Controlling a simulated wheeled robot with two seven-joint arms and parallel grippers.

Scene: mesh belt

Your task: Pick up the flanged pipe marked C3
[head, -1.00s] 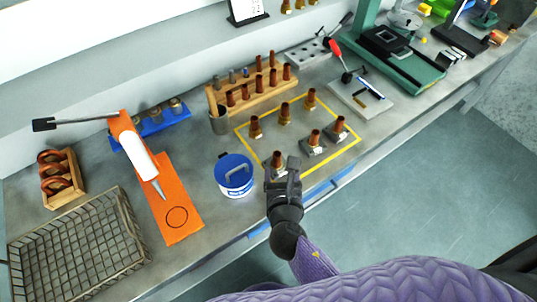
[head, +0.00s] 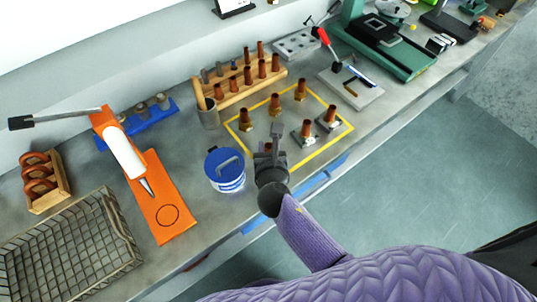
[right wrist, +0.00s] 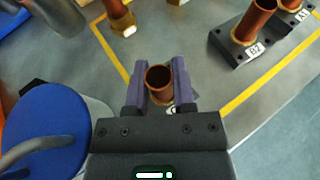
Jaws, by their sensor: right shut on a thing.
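My right gripper (head: 274,142) is shut on a copper-coloured flanged pipe (right wrist: 159,80) at the near-left corner of the yellow-taped area. In the right wrist view its two fingers (right wrist: 159,72) press on either side of the upright tube. A white tag shows under the pipe, mostly covered by the gripper, so I cannot read its full mark. In the head view the gripper hides most of this pipe. I cannot tell whether its flange is clear of the table. My left gripper is not in view.
Other flanged pipes stand close by, including one on a dark block tagged B2 (right wrist: 257,22). A blue-lidded tub (head: 225,170) stands just left of my gripper. A wooden rack (head: 240,92) is behind. A wire mesh basket (head: 120,225) sits far left.

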